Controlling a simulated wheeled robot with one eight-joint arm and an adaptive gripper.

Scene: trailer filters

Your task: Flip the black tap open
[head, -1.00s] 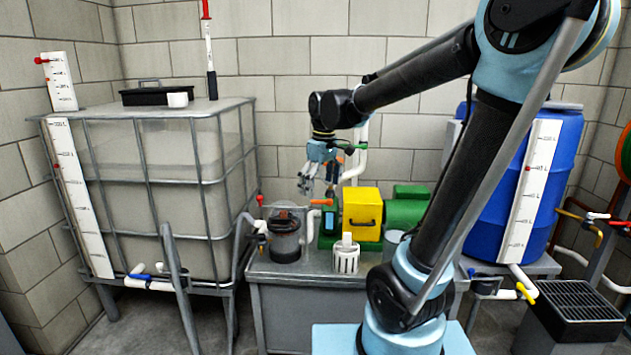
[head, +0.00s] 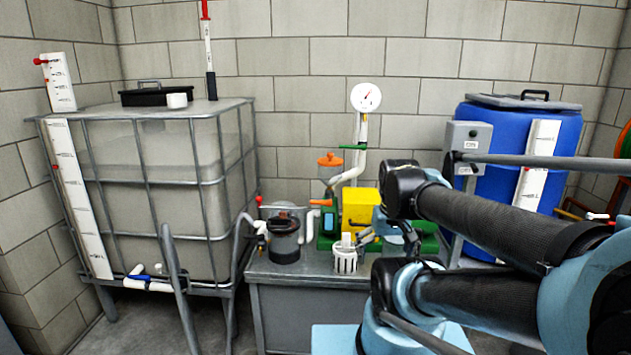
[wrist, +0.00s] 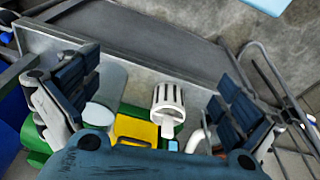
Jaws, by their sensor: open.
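I cannot make out a black tap in either view. A red-handled tap (head: 261,209) stands at the left of the bench. An orange-handled tap (head: 320,202) is right of it, and a green handle (head: 352,147) crosses the white riser pipe. My gripper (wrist: 155,82) is open, its fingers wide apart and empty. In the head view my gripper (head: 366,240) is over the right of the bench, beside a white slotted basket (head: 345,262), partly hidden by my arm. The basket also shows between the fingers in the wrist view (wrist: 168,98), apart from them.
A dark filter canister (head: 285,240) and yellow box (head: 360,208) stand on the grey bench (head: 300,285). A caged tank (head: 150,200) with a blue-handled valve (head: 148,278) is left. A blue barrel (head: 490,180) is right, partly behind my arm. The bench's front left is clear.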

